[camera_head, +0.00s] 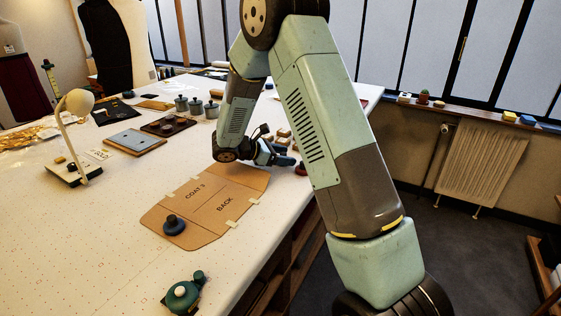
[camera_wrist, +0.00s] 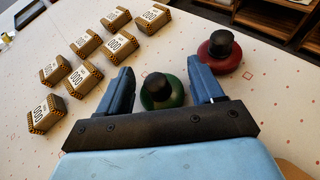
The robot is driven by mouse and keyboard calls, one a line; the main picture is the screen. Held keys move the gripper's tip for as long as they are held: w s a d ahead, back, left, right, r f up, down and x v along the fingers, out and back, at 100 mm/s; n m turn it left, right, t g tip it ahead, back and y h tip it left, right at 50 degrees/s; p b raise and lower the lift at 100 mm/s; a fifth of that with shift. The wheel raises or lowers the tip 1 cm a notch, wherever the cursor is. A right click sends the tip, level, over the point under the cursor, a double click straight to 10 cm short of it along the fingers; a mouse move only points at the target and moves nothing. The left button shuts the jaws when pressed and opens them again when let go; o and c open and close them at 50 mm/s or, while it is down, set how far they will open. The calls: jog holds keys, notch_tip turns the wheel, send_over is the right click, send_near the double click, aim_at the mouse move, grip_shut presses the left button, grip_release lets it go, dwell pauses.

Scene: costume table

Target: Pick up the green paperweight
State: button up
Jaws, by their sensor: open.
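The green paperweight (camera_wrist: 163,100), a round green base with a black knob, stands upright between the two blue fingers of my gripper (camera_wrist: 159,70) in the wrist view. The fingers are apart, with a gap visible on each side of the knob. In the head view my gripper (camera_head: 284,157) is low over the table's right side, beyond the cardboard pattern. I cannot make out the green paperweight there; the gripper and arm seem to hide it. A red paperweight (camera_wrist: 221,63) with a black knob stands just beyond the right finger; it also shows in the head view (camera_head: 301,169).
Several small labelled weight boxes (camera_wrist: 88,43) stand left of my gripper. A dark blue paperweight (camera_head: 174,228) sits on the cardboard pattern (camera_head: 215,200). The white table (camera_head: 110,235) is clear at front left.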

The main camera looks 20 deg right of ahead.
jog(key=shift+d, duration=0.1)
jog(key=shift+c, duration=0.2)
jog(key=c, duration=1.2)
